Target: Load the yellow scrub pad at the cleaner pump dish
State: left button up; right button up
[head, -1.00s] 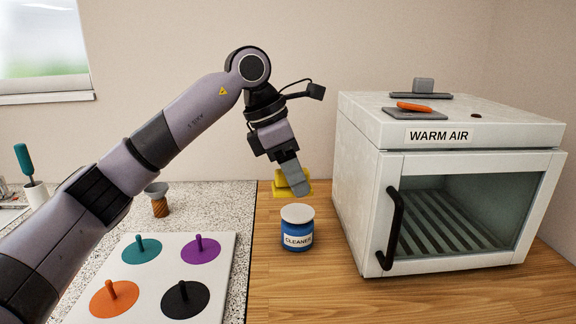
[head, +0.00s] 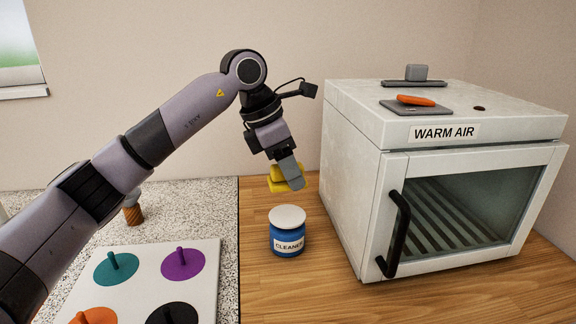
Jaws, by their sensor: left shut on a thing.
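The yellow scrub pad (head: 279,184) is held in my left gripper (head: 288,176), which is shut on it, above and slightly behind the cleaner pump. The gripper partly hides the pad. The cleaner pump (head: 287,240) is a blue container labelled CLEANER, upright on the wooden counter. Its pale round dish (head: 288,216) forms the top and looks empty. The pad appears apart from the dish; the exact height gap is hard to tell. My right gripper is not in view.
A white WARM AIR cabinet (head: 350,190) with a black handle stands close on the right. An orange piece (head: 416,100) lies on its top. A white board (head: 140,278) with coloured knobbed discs lies at left. Wooden counter in front of the pump is clear.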

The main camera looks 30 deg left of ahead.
pick_arm(q)
jog(key=b, duration=0.4)
send_over(294, 214)
jog(key=f, duration=0.5)
jog(key=shift+s+a, duration=0.3)
jog(key=shift+f+b, duration=0.25)
jog(key=shift+b, duration=0.05)
jog(key=shift+f, duration=0.15)
jog(key=shift+f+b, duration=0.3)
jog(key=shift+f, duration=0.05)
jog(key=shift+f+b, duration=0.45)
jog(key=shift+f, duration=0.3)
dwell(0.3)
dwell(0.6)
